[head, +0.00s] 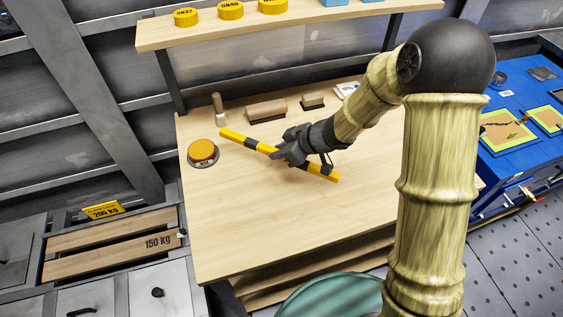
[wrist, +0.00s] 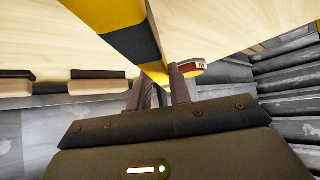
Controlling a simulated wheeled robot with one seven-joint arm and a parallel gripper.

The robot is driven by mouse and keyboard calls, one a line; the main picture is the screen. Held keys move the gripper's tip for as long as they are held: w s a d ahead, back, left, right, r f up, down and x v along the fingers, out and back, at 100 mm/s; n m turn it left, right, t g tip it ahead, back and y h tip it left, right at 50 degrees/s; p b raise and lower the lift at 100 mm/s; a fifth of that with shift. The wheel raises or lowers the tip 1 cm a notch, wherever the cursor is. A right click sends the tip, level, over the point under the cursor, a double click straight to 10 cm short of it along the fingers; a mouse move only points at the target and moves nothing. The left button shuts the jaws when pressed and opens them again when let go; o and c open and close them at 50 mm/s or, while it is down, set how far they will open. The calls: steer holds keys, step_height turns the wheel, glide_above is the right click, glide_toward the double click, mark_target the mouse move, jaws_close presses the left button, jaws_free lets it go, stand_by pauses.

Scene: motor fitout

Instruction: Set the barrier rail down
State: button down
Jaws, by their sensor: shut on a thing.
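The barrier rail (head: 240,138) is a yellow and black striped bar. In the head view it lies slantwise over the middle of the wooden worktable (head: 250,220). My gripper (head: 291,153) is shut on the rail near its middle. The wrist view shows the rail (wrist: 110,15) running up from between my gripper's fingers (wrist: 160,90). My gripper hides part of the rail's middle. I cannot tell whether the rail touches the tabletop or hangs a little above it.
An orange button (head: 203,150) on a round base stands at the table's left. Brush-like blocks (head: 266,110) and a small wooden-handled tool (head: 219,106) stand along the back. A shelf (head: 300,22) with yellow caps is above. The table's front part is clear.

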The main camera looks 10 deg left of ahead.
mark_target(309, 164)
step_height(309, 164, down, 5)
steer(key=shift+f+b, duration=0.1)
steer(key=shift+b, duration=1.1)
steer(key=c, duration=1.3)
jaws_free()
steer(key=p+v, duration=0.4)
steer(key=v, duration=0.7)
steer(key=shift+d+r, duration=0.15)
steer(key=shift+r, duration=0.25)
steer(key=shift+d+r, duration=0.15)
steer(key=shift+d, duration=0.05)
